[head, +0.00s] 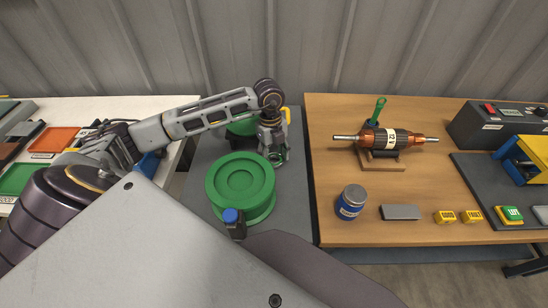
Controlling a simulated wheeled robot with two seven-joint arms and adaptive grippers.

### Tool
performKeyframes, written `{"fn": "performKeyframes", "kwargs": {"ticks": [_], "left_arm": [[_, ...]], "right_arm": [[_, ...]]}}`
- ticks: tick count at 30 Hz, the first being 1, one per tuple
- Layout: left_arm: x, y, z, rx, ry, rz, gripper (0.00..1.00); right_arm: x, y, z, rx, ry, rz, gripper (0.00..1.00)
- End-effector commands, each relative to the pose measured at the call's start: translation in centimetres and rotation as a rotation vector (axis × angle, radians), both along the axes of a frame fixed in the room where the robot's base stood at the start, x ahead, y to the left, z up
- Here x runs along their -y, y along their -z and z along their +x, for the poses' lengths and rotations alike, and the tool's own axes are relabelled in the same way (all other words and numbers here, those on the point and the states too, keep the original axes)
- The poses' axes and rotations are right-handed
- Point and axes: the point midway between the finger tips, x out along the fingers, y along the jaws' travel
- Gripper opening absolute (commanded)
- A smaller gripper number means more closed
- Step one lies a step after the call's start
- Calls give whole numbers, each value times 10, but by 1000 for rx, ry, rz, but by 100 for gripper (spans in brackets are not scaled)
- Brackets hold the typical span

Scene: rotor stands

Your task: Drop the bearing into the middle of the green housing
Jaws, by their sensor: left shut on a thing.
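The green housing (240,180) is a round green part with concentric rings and a shallow round middle, on the dark grey bench strip in the centre. My left gripper (274,155) points down just beyond its far right edge, apart from its middle. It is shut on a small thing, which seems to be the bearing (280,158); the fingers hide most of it. My right gripper is not in view.
Another green part (242,127) stands behind, partly hidden by my left arm. A blue clamp (231,216) is at the housing's near edge. The wooden table (325,130) on the right holds a rotor on a stand (385,140), a blue can (351,202) and small blocks.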

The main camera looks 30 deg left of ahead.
Motion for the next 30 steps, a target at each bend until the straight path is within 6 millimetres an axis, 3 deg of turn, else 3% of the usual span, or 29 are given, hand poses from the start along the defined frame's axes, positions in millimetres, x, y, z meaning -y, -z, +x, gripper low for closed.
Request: {"fn": "performKeyframes", "kwargs": {"ticks": [18,30], "left_arm": [[0,-80,1,3,0,-1,20],[0,-95,0,0,0,-1,20]], "right_arm": [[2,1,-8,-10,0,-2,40],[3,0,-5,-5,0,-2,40]]}}
